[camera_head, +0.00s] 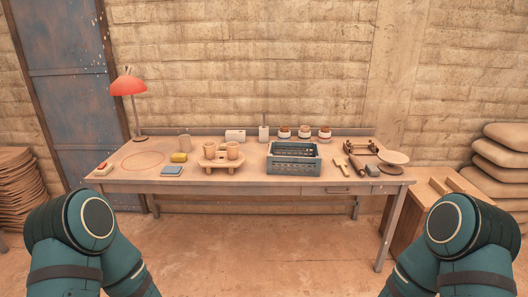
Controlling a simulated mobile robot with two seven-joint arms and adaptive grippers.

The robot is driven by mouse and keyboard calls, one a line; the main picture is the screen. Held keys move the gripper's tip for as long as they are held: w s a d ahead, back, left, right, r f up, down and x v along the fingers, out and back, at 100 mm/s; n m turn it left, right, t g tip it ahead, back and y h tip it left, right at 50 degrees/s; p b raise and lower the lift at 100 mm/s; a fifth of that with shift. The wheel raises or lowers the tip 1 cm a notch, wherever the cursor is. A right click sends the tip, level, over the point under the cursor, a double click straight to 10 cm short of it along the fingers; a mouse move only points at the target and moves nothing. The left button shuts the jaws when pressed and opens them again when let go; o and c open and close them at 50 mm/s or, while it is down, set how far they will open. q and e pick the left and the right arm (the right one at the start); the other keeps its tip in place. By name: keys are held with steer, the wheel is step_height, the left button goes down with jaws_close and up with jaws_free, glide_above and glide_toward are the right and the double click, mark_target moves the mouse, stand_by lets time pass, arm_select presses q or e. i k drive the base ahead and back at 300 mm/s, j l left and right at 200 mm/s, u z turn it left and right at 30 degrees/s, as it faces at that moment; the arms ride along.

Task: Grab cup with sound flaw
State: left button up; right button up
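Two tan cups, a left one (209,147) and a right one (233,150), stand upright on a low round wooden stand (219,163) left of the middle of the workbench. Three small pale pots with dark bands or contents (304,132) stand in a row at the back. No flaw can be made out on any cup at this size. Neither gripper is in view; only parts of my two arms show at the lower left and lower right, well short of the bench.
The wooden workbench (250,187) stands against a block wall. A blue-grey crate (293,170) is right of the cups. A red lamp (128,84), yellow sponge-like block (179,157) and blue pad (171,170) are left. Tools and a round disc (393,157) lie right. The floor before the bench is clear.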

mark_target(232, 151)
steer(key=i+j+z, duration=0.55)
steer(key=z, duration=0.25)
steer(key=i+j, duration=0.15)
steer(key=j, duration=0.25)
steer(key=i+j+z, duration=0.1)
steer(key=j, duration=0.25)
steer(key=i+j+z, duration=0.1)
steer(key=i+j, duration=0.15)
steer(key=j, duration=0.15)
steer(key=i+j, duration=0.15)
steer(key=j, duration=0.25)
steer(key=i+j+z, duration=0.1)
steer(key=j, duration=0.3)
